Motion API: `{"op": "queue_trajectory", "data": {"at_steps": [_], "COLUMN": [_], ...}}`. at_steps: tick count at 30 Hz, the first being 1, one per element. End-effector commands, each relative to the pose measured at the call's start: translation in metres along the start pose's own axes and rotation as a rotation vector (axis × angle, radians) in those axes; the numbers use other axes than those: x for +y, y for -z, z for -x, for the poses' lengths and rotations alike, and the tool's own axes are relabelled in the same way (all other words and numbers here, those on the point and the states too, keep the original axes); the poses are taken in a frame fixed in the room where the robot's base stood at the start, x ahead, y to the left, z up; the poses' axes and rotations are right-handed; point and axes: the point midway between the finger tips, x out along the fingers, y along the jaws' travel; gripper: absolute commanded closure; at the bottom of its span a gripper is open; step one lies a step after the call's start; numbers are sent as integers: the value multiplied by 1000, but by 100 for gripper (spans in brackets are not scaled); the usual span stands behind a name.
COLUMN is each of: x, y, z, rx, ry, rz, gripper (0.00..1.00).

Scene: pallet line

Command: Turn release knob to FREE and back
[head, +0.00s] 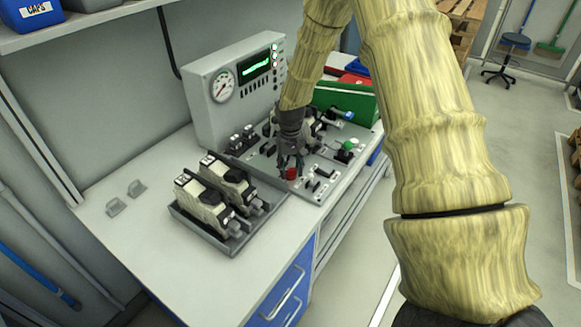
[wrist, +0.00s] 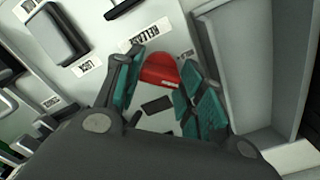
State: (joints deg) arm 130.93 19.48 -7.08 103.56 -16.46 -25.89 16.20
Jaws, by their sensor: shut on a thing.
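The red release knob (head: 291,173) sits on the grey control panel (head: 262,168) near its front edge. In the wrist view the red knob (wrist: 159,69) is between the teal pads of my gripper (wrist: 160,80), which is shut on it. In the head view my gripper (head: 290,158) reaches down onto the knob from above. A RELEASE label (wrist: 147,33) lies beside the knob, a LOCK label (wrist: 87,66) to its left, and a small, partly hidden label (wrist: 187,53) to its right. I cannot read which way the knob points.
A tray (head: 234,247) with two boxy units stands left of the panel. A gauge and display box (head: 225,104) is behind it. A green bin (head: 345,100) is at the back right. The bench (head: 128,222) is clear at front left, apart from two small brackets.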

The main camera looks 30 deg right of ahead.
Motion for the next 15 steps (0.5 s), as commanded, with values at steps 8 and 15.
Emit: {"op": "queue_trajectory", "data": {"at_steps": [8, 15], "x": [1, 0], "y": [0, 1], "z": [0, 0], "rx": [1, 1], "ry": [0, 0], "rz": [262, 476], "gripper": [85, 85]}}
